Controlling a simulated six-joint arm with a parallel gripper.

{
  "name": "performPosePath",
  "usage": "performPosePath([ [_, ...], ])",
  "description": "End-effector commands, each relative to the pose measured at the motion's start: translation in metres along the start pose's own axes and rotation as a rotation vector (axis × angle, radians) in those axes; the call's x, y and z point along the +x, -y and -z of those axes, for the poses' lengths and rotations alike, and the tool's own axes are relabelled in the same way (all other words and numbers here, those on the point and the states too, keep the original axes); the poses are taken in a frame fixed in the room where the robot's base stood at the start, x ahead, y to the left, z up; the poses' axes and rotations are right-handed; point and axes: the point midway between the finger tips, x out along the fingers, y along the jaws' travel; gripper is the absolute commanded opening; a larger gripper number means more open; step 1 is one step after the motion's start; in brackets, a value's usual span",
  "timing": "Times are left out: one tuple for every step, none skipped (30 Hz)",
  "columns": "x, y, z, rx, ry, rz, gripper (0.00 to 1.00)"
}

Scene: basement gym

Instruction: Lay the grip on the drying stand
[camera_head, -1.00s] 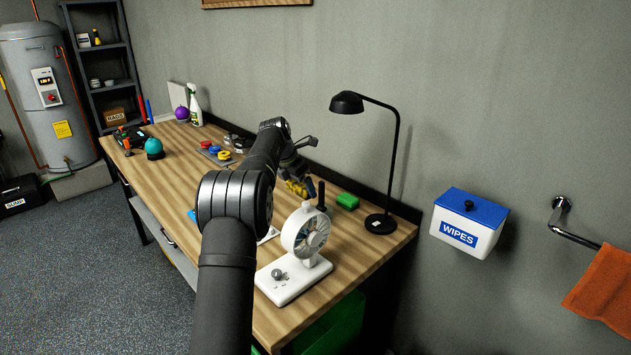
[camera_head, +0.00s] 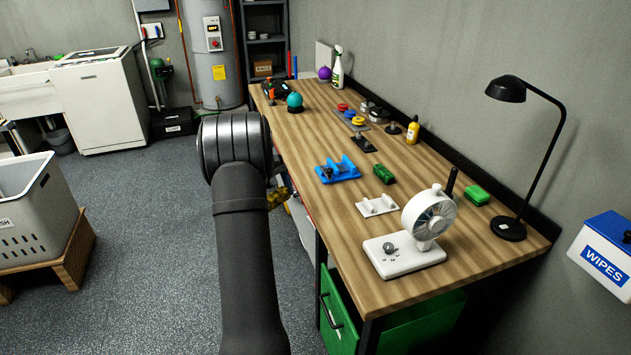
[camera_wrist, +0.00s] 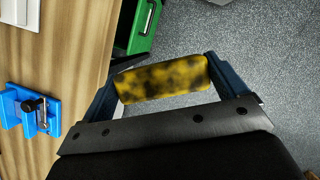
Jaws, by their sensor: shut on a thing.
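My gripper (camera_wrist: 161,82) is shut on the grip (camera_wrist: 165,80), a yellow handle with black blotches, held crosswise between the two jaws. In the head view the grip (camera_head: 279,197) shows only partly beside my arm, left of the workbench's front edge; the jaws there are mostly hidden. In the wrist view there is grey floor beneath it. A low white stand with small upright supports (camera_head: 377,207), which looks like the drying stand, is on the bench beside the white fan (camera_head: 428,214). Nothing lies on it. Its edge shows in the wrist view (camera_wrist: 20,12).
The wooden bench (camera_head: 335,220) also holds a blue fixture (camera_head: 338,171), a green block (camera_head: 383,174), a green sponge (camera_head: 476,195) and a black lamp (camera_head: 508,228). A green container (camera_head: 338,310) is under the bench. A laundry basket (camera_head: 35,210) stands on the left.

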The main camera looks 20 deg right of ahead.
Motion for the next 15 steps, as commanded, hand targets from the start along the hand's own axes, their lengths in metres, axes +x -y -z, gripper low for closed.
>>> performPosePath([
  [-0.001,0.016,0.006,0.054,0.000,0.024,0.67],
  [-0.001,0.024,0.009,0.095,0.000,0.040,0.67],
  [-0.001,0.034,0.012,0.152,-0.001,0.064,0.67],
  [-0.001,0.040,0.014,0.197,0.000,0.083,0.67],
  [-0.001,0.045,0.015,0.242,0.000,0.102,0.67],
  [-0.001,0.051,0.017,0.306,-0.001,0.128,0.67],
  [-0.001,0.054,0.018,0.354,-0.001,0.149,0.67],
  [0.000,0.057,0.019,0.405,-0.001,0.169,0.67],
  [0.000,0.058,0.020,0.475,-0.002,0.198,0.67],
  [0.001,0.058,0.020,0.528,-0.002,0.221,0.67],
  [0.001,0.058,0.020,0.583,-0.001,0.243,0.67],
  [0.001,0.056,0.020,0.657,-0.001,0.275,0.67],
  [0.002,0.053,0.019,0.715,-0.001,0.299,0.67],
  [0.002,0.050,0.018,0.773,-0.002,0.323,0.67],
  [0.002,0.044,0.018,0.851,-0.002,0.355,0.67],
])
